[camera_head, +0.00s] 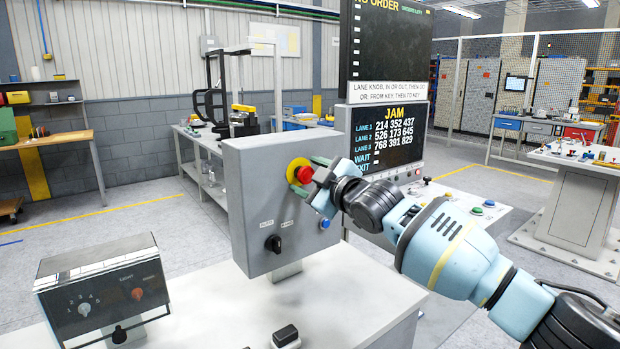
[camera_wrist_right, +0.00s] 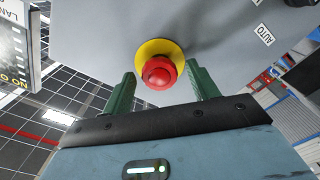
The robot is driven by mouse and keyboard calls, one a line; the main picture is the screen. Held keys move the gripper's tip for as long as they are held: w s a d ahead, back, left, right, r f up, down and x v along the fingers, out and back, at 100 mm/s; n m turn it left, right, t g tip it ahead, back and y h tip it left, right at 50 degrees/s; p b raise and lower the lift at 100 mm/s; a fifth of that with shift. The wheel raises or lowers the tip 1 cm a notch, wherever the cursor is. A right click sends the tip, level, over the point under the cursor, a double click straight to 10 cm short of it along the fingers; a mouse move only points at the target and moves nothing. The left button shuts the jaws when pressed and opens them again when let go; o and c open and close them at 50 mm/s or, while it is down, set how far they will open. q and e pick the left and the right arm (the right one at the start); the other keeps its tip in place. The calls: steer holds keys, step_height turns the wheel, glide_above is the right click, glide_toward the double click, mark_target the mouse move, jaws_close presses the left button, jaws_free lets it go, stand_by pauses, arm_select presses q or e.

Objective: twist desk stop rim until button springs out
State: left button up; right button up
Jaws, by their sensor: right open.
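The desk stop is a red round button (camera_head: 304,174) on a yellow disc (camera_head: 293,167), set on the face of a grey box (camera_head: 245,195). In the right wrist view the red button (camera_wrist_right: 158,72) and yellow disc (camera_wrist_right: 150,52) show in the middle. My right gripper (camera_head: 313,178) is at the button. Its green fingers (camera_wrist_right: 163,86) stand apart, one on each side of the red rim, with visible gaps; I see no contact. My left gripper is not in view.
The grey box also carries a black knob (camera_head: 273,243) and a blue button (camera_head: 325,223). A dial box (camera_head: 105,290) stands at the left. A screen reading JAM (camera_head: 388,138) stands behind my right gripper. A coloured-button panel (camera_head: 460,205) lies right.

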steer(key=c, duration=1)
steer(key=shift+m, duration=0.3)
steer(key=m, duration=0.2)
steer(key=shift+m, duration=0.3)
steer(key=shift+r+m, duration=0.1)
steer(key=shift+m, duration=1.9)
steer(key=shift+d, duration=0.1)
